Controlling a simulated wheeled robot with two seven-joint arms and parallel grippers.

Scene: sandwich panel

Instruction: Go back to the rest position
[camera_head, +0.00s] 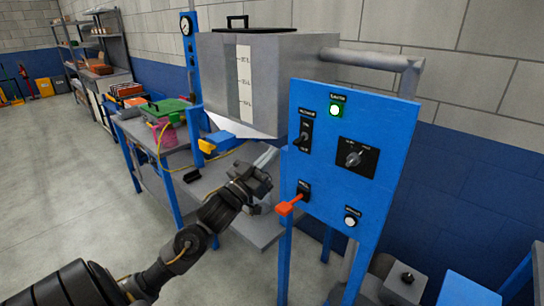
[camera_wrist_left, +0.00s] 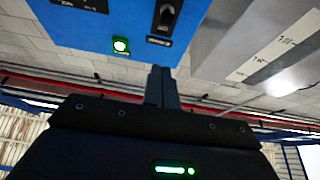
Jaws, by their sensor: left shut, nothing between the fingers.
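My left arm comes in from the lower left in the head view. Its gripper (camera_head: 268,156) is in front of the grey hopper's lower part, just left of the blue control panel (camera_head: 335,190). In the left wrist view the fingers (camera_wrist_left: 161,86) are together and hold nothing. The panel's green light (camera_head: 336,110) is lit; it also shows in the left wrist view (camera_wrist_left: 121,45). The panel also carries a black toggle switch (camera_head: 305,133), a rotary knob (camera_head: 354,158), a red-handled lever (camera_head: 289,206) and a white button (camera_head: 351,220). My right gripper is not visible.
The grey hopper (camera_head: 285,60) with a level scale stands behind the panel. A worktable (camera_head: 158,178) with a green-lidded box (camera_head: 166,107) and blue and yellow items is behind my left arm. Shelves line the back wall. The floor (camera_head: 70,190) at left is clear.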

